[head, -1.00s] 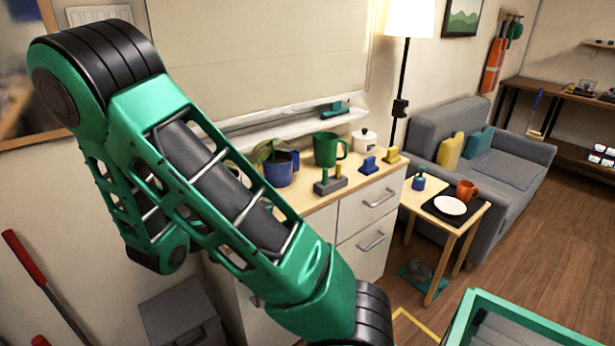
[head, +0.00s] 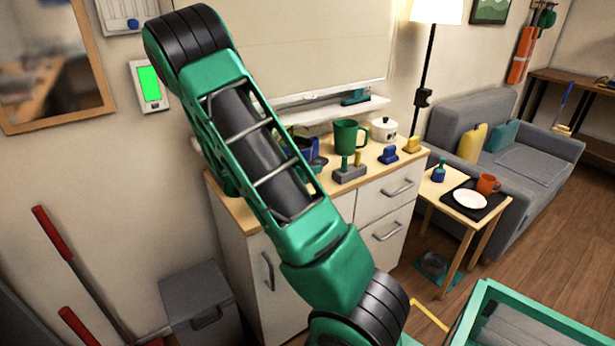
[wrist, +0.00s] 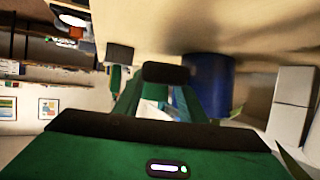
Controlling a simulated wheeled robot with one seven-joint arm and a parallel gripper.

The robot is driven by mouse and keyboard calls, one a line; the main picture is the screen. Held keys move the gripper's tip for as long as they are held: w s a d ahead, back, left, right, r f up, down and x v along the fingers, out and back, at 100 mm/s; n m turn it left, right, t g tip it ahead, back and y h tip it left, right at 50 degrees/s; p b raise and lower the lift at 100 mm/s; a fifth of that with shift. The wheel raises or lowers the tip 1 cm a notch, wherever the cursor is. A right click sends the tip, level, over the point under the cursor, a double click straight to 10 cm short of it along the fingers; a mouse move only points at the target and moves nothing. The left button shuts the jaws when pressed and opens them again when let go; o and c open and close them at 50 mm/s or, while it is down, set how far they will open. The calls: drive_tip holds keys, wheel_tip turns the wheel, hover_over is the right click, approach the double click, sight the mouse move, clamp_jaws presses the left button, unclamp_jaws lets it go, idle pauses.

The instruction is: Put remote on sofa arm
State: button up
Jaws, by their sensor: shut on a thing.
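The grey sofa (head: 558,178) stands at the right in the head view, behind a small side table. Its near end is partly hidden by the table. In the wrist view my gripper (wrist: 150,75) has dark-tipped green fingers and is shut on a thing. That thing is too blurred and covered to make out clearly; I cannot point to the remote with certainty.
The side table (head: 438,187) holds a black tray with a white plate, an orange mug and a blue bottle. A white cabinet (head: 345,208) carries a green mug and several small things. A green-rimmed bin (head: 560,325) is at lower right. Wood floor (head: 560,270) is open at right.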

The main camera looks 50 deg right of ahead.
drive_tip(key=shift+d, duration=0.5)
drive_tip(key=shift+w+d+f, duration=0.1)
drive_tip(key=shift+f, duration=1.65)
drive_tip(key=o, duration=0.8)
